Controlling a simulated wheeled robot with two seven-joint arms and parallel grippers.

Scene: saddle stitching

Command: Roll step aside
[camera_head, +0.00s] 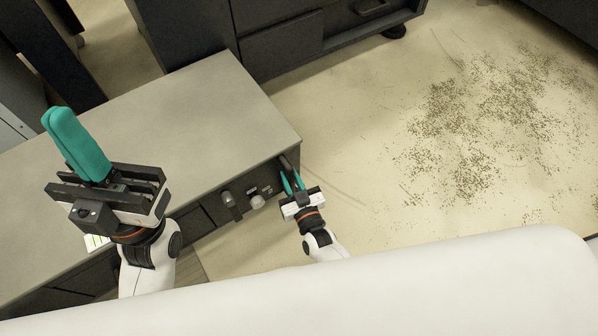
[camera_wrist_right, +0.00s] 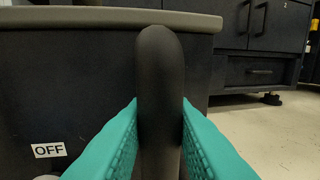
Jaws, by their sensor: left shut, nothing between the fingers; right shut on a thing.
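A low dark unit with a grey flat top (camera_head: 190,125), possibly the step, fills the left of the head view. A dark upright rounded handle (camera_wrist_right: 158,95) stands at its front right corner. My right gripper (camera_head: 293,181) has its teal fingers on both sides of this handle and is shut on it. The handle's lower part is out of the right wrist view. My left gripper (camera_head: 60,120) is shut and empty, its teal fingers together, raised over the left part of the grey top.
An OFF label (camera_wrist_right: 48,150) and knobs (camera_head: 257,201) are on the unit's front. Dark cabinets (camera_head: 285,45) stand behind it. Small grains (camera_head: 480,115) are scattered over the pale floor at right. Floor between the unit and the grains is mostly clear.

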